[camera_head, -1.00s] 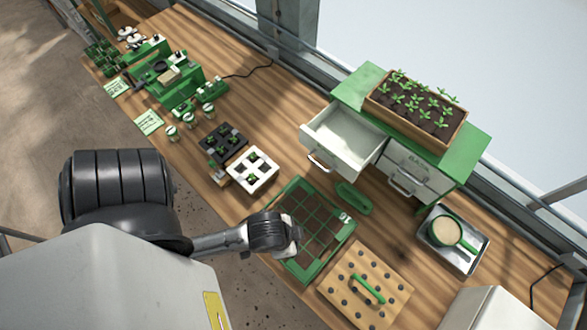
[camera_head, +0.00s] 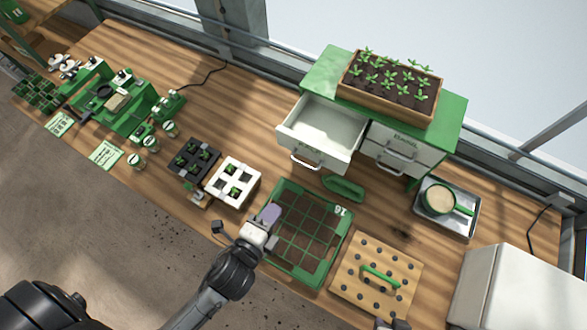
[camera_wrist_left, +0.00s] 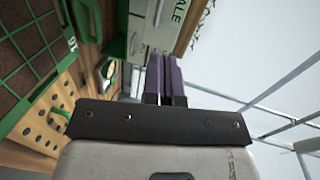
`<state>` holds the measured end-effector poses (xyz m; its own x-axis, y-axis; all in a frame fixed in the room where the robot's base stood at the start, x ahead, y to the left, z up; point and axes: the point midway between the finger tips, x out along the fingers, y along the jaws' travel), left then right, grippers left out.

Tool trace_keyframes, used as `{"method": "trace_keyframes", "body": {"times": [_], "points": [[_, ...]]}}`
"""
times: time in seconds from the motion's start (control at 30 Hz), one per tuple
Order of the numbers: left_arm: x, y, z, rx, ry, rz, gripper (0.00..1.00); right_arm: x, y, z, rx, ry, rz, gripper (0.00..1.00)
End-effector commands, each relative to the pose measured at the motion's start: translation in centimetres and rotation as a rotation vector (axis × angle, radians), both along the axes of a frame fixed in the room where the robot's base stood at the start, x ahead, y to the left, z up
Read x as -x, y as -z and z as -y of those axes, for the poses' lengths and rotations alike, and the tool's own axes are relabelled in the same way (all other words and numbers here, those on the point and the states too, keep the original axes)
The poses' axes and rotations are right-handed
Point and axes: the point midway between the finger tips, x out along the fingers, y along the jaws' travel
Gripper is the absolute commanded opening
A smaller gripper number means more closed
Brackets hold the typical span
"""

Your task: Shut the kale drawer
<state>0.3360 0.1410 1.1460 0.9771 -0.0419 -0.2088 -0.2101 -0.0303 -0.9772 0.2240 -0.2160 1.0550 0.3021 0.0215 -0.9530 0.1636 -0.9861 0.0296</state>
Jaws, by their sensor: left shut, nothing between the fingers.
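The green-topped cabinet (camera_head: 450,112) stands at the back right of the bench. Its left drawer (camera_head: 320,135) is pulled out and looks empty, with a metal handle (camera_head: 306,161) on its front. The drawer at its right is shut, and its label is too small to read surely. In the left wrist view a panel marked KALE (camera_wrist_left: 180,12) shows at the top edge. My left gripper (camera_head: 271,215) is shut and empty, over the green grid tray, in front of the open drawer and apart from it. Its purple fingers (camera_wrist_left: 166,78) are together.
The green grid tray (camera_head: 339,240), a green scoop-like piece (camera_head: 344,188) and a pegged board (camera_head: 348,285) lie before the cabinet. Seedling blocks (camera_head: 222,203) are at left. A metal tray (camera_head: 466,230) is at right. A planter (camera_head: 438,99) tops the cabinet.

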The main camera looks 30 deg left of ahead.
Motion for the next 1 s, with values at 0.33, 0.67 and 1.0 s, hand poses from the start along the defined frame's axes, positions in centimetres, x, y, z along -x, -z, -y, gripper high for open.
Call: {"method": "trace_keyframes", "body": {"times": [0.33, 0.67, 1.0], "points": [[-3.7, 0.7, 0.1, -0.042, 0.007, 0.001, 0.0, -0.1, -0.7, 0.0, -0.002, 0.002, 0.001, 0.43], [-9.6, 2.0, 0.4, -0.039, 0.006, -0.001, 0.0, -0.2, -1.5, 0.2, 0.006, -0.003, 0.004, 0.43], [-13.1, 2.9, 0.5, -0.038, 0.006, -0.003, 0.0, -0.2, -2.0, 0.3, 0.009, -0.005, 0.004, 0.43]]}}
